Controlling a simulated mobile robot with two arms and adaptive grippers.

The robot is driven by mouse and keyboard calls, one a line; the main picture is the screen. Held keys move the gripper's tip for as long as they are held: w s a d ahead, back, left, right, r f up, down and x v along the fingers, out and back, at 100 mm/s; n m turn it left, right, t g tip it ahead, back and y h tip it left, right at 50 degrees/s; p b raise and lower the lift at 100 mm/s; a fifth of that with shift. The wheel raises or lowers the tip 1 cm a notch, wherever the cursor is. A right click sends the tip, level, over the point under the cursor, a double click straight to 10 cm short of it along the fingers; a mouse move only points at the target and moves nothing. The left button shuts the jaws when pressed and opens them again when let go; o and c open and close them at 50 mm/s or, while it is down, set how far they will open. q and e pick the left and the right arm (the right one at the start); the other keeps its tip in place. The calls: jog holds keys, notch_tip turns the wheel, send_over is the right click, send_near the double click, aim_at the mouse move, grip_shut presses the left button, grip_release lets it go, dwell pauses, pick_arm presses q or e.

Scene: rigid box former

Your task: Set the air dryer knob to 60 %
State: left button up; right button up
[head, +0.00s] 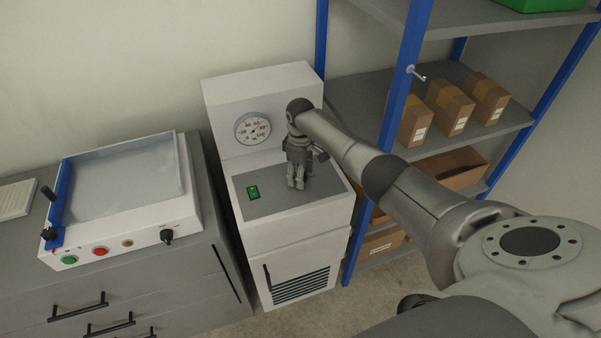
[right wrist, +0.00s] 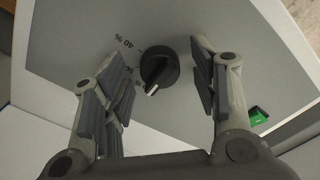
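The air dryer (head: 225,95) is a pale cabinet with a round gauge on its upright back and a grey sloped panel (head: 270,205). My right gripper (head: 298,183) points down over that panel and hides the knob in the head view. In the right wrist view the black round knob (right wrist: 159,68) sits between the two fingers of my open right gripper (right wrist: 158,88), with a visible gap on both sides. The knob's white pointer mark faces the lower left. A "40 %" label shows at its upper left; further labels are partly hidden by the left finger. My left gripper is out of view.
A green switch (head: 253,192) is on the panel left of my gripper; it also shows in the right wrist view (right wrist: 258,116). A white machine (head: 120,200) with buttons stands on a grey cabinet at left. A blue-framed shelf (head: 400,75) with cardboard boxes stands right.

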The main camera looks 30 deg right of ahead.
notch_tip(320, 180, up, 12)
dwell(0.7)
dwell(0.4)
